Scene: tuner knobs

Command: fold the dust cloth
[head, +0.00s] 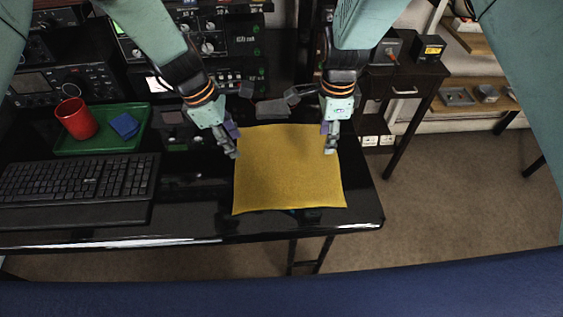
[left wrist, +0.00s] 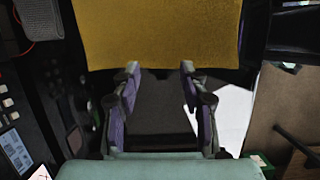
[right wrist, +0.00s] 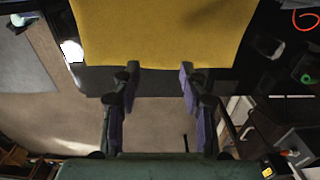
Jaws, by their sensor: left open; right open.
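The dust cloth (head: 288,175) is a mustard-yellow square lying flat and unfolded near the right end of the black desk. My left gripper (head: 235,150) is open at the cloth's left edge, near its far left corner. My right gripper (head: 330,145) is open at the cloth's right edge, near its far right corner. The cloth also shows ahead of the fingertips in the left wrist view (left wrist: 158,35) and in the right wrist view (right wrist: 160,35). Nothing is between the fingers of either gripper. I cannot tell whether the fingertips touch the cloth.
A green tray (head: 100,148) at the left holds a red mug (head: 76,118) and a blue block (head: 125,125). A black keyboard (head: 78,178) lies in front of it. Radio equipment (head: 70,82) stands at the back. The desk's front edge runs just below the cloth.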

